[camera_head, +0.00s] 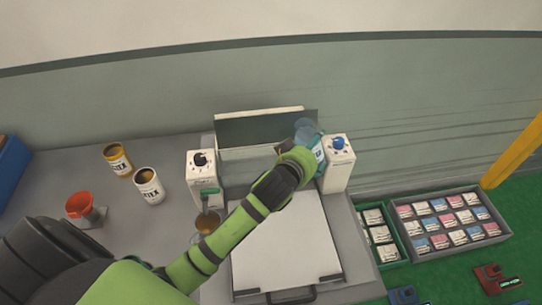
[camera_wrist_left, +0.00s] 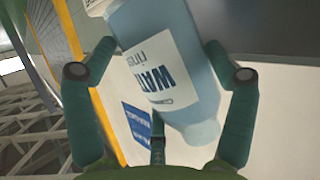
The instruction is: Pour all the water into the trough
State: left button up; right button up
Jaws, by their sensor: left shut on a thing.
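My left gripper (camera_head: 312,152) reaches over the machine from the lower left and is shut on a pale blue water bottle (camera_head: 304,128). In the left wrist view the bottle (camera_wrist_left: 190,85) with its white label lies between the two green fingers (camera_wrist_left: 158,90). The bottle looks tilted; its mouth and water level cannot be made out. It is beside the right white post (camera_head: 340,165) with a blue knob. A pale recess (camera_head: 245,172) between the two posts may be the trough; the arm partly hides it. My right gripper is not in view.
The left post (camera_head: 202,178) has a black knob, with a small brownish cup (camera_head: 207,222) below. A white plate (camera_head: 285,250) lies in front. Two cans (camera_head: 149,186) and a red funnel-like item (camera_head: 80,206) stand at left. A tray of small packets (camera_head: 450,222) is at right.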

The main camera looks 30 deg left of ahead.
pick_arm(q)
jog(key=shift+a+r, duration=0.15)
jog(key=shift+a+n+h+b, duration=0.1)
jog(key=shift+n+h+b, duration=0.2)
jog(key=shift+b, duration=0.1)
jog(key=shift+s+a+n+t+h+b, duration=0.1)
jog(key=shift+a+n+t+h+b, duration=0.4)
jog(key=shift+b, duration=0.75)
jog(key=shift+d+r, duration=0.1)
jog(key=shift+n, duration=0.3)
jog(key=shift+b, duration=0.3)
jog(key=shift+a+b, duration=0.2)
jog(key=shift+b, duration=0.1)
jog(key=shift+n, duration=0.3)
jog(key=shift+h+b, duration=0.3)
